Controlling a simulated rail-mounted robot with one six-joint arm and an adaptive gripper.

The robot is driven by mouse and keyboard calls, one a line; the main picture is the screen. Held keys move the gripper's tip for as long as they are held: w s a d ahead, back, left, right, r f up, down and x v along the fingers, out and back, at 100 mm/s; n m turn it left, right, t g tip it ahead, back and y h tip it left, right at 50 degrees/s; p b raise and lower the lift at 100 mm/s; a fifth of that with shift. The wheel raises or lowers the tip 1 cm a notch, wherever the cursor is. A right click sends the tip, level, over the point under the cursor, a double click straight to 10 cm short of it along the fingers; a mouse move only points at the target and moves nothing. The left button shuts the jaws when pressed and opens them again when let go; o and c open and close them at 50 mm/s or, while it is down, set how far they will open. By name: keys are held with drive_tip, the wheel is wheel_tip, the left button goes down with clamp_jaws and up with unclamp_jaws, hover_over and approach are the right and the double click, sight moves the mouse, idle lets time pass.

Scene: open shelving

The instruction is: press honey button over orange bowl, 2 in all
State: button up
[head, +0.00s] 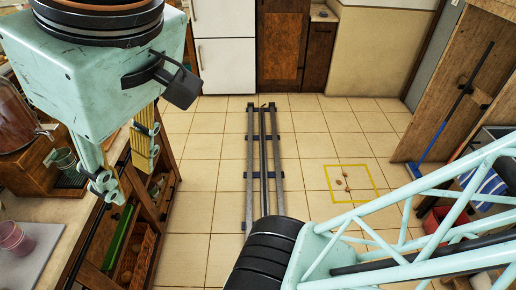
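My gripper (120,183) hangs at the left, above the edge of the wooden counter. Its fingers point down and are seen partly side-on, so its opening is unclear. I see nothing held in it. A glass dispenser jar (12,118) with reddish-brown contents stands on a wooden base at the left edge, cut off by the frame. A small tap (45,131) juts from its right side. I cannot tell whether this is the honey dispenser, and no honey button can be made out. No orange bowl is visible. My gripper is to the right of the dispenser.
A greenish cup (63,158) stands by the dispenser base. A pink cup (14,238) stands on a grey mat (40,240) on the counter. Shelves below hold a basket (143,265). A floor rail (264,165) runs through clear tiles. A yellow floor square (352,165) holds small items.

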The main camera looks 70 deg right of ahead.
drive_tip(key=shift+s+f, duration=0.1)
clamp_jaws()
idle(1.2)
